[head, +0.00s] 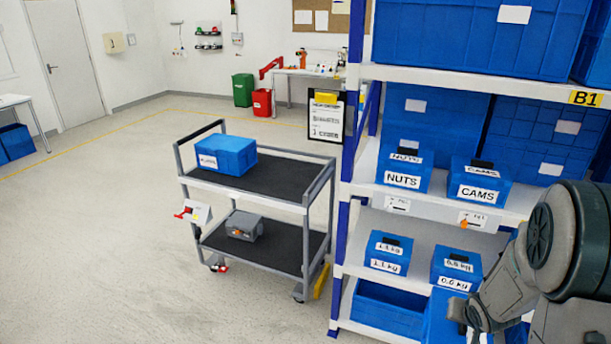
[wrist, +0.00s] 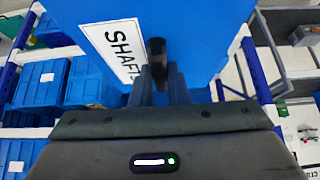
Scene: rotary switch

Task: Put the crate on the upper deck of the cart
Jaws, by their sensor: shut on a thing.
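A blue crate labelled SHAFTS (wrist: 205,35) fills the top of the wrist view. My gripper (wrist: 160,78) is shut on its dark handle. In the head view my gripper (head: 470,318) is at the lower right, in front of the rack. A blue surface beside it there looks like part of the held crate, mostly cut off by the frame. The cart (head: 305,205) stands to the left of the rack, apart from my gripper. Its dark upper deck (head: 285,180) carries a blue crate (head: 228,155) at the left end; the right part is bare.
The rack (head: 450,204) holds blue crates, among them NUTS (head: 405,170) and CAMS (head: 478,185). A grey case (head: 240,226) sits on the cart's lower deck. A sign stand (head: 326,116) is behind the cart. Floor left and in front of the cart is clear.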

